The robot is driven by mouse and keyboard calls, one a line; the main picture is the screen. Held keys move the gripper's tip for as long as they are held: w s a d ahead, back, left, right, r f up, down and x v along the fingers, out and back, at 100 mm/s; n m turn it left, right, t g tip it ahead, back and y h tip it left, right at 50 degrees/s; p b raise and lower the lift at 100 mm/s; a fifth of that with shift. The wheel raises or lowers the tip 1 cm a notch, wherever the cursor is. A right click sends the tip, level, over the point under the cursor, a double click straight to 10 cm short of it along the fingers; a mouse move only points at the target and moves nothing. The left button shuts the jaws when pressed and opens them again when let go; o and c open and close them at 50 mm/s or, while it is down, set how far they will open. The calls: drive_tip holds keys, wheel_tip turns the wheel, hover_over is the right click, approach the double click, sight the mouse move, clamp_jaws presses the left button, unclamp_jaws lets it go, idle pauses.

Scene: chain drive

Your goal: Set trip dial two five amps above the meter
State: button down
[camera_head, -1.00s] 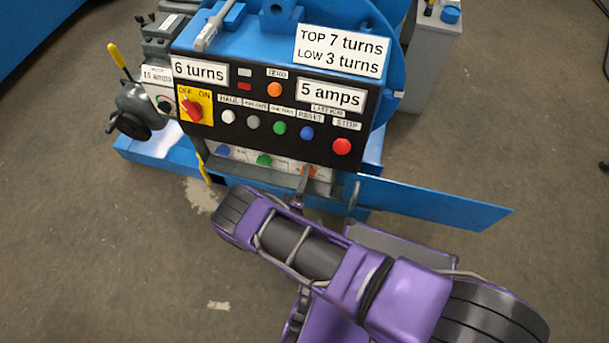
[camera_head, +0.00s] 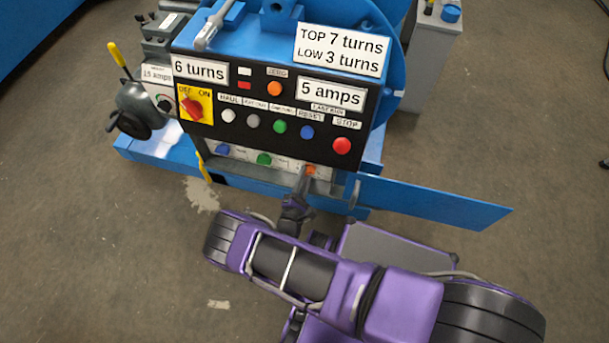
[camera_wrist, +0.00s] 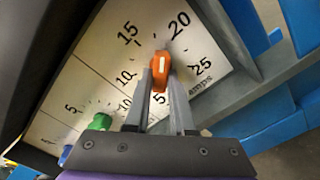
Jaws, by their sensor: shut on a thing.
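The orange trip dial knob (camera_wrist: 161,68) sits in front of a white scale plate (camera_wrist: 95,60) marked 5, 10, 15, 20 and 25 amps. Its white pointer mark lies toward the stretch between 15 and 20; the exact reading is unclear. My gripper (camera_wrist: 165,80) is shut on this knob, one finger on each side. In the head view the knob (camera_head: 311,170) shows at the lower right of the blue machine, partly covered by my gripper (camera_head: 305,182). A sign reading 15 amps (camera_head: 156,74) stands at the left, above a small round dial (camera_head: 164,103).
A green knob (camera_wrist: 95,121) and a blue knob (camera_wrist: 66,155) sit beside the orange one. The black panel (camera_head: 265,140) above carries several buttons, a red switch (camera_head: 191,108) and a 5 amps sign (camera_head: 331,95). A blue door (camera_head: 430,205) stands open at right.

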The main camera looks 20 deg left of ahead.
drive_tip(key=n, duration=0.5)
drive_tip(key=shift+d+f+n, duration=0.1)
drive_tip(key=shift+n, duration=0.3)
drive_tip(key=n, duration=0.6)
drive_tip(key=shift+d, duration=0.25)
drive_tip(key=n, duration=0.5)
drive_tip(key=shift+d+n, duration=0.15)
drive_tip(key=shift+n, duration=0.15)
drive_tip(key=n, duration=0.5)
drive_tip(key=shift+w+d+r+n, duration=0.1)
drive_tip(key=shift+r+n, duration=0.1)
drive_tip(key=shift+n, duration=0.1)
drive_tip(key=c, duration=0.8)
unclamp_jaws()
drive_tip(key=shift+o, duration=0.2)
